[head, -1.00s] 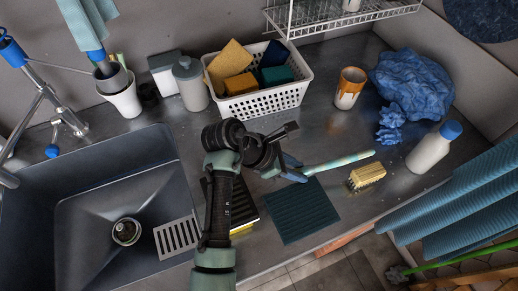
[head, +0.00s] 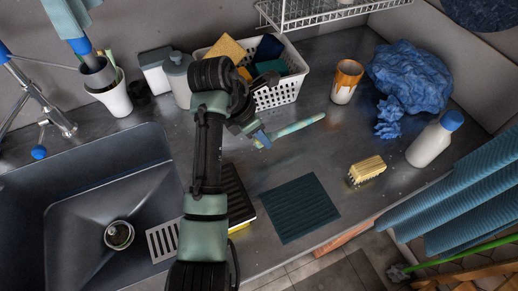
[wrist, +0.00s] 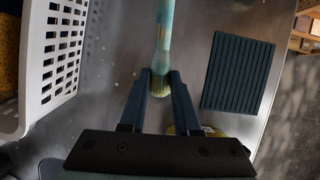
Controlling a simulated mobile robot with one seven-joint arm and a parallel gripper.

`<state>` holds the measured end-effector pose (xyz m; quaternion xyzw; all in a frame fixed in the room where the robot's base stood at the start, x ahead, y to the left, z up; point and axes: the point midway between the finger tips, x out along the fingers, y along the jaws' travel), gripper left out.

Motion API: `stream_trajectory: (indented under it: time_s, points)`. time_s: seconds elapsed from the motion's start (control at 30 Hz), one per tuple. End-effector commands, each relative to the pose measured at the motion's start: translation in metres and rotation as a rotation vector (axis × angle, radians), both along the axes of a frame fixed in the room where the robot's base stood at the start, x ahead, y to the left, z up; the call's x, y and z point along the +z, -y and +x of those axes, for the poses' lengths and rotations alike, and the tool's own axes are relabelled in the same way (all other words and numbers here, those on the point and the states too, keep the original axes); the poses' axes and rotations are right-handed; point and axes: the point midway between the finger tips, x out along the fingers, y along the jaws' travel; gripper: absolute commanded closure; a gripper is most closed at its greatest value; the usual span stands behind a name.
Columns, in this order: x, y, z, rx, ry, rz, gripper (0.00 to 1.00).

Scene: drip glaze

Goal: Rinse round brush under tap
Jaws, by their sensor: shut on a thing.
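The round brush (head: 298,128) has a pale teal, mottled handle. My gripper (head: 260,139) is shut on its bristle end, and the handle points to the right, over the counter in front of the white basket. In the wrist view my gripper (wrist: 160,78) has its two dark fingers on either side of the tan-green bristles of the round brush (wrist: 164,30). The handle runs away from me there. The tap (head: 36,100) has a metal body and blue ends. It stands at the left, behind the dark sink (head: 62,195).
A white basket of sponges (head: 284,95) stands behind my gripper. A ridged dark mat (head: 300,208), a yellow scrub brush (head: 367,170), a stained cup (head: 346,82) and a white bottle (head: 434,140) are to the right. A white pot (head: 115,97) stands behind the sink.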

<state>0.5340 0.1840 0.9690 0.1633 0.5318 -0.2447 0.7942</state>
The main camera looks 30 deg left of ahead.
Motion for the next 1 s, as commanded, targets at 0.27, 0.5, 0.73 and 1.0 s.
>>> stream_trajectory:
  time_s: [0.27,0.5,0.73,1.0]
  points:
    - [-0.035,0.0,-0.001,0.0,-0.002,-0.001,1.0]
    - [-0.059,0.001,0.0,-0.001,0.0,0.0,1.0]
    - [-0.061,0.0,0.0,-0.001,0.002,0.001,1.0]
    - [-0.063,0.0,0.0,-0.001,0.002,0.001,0.42]
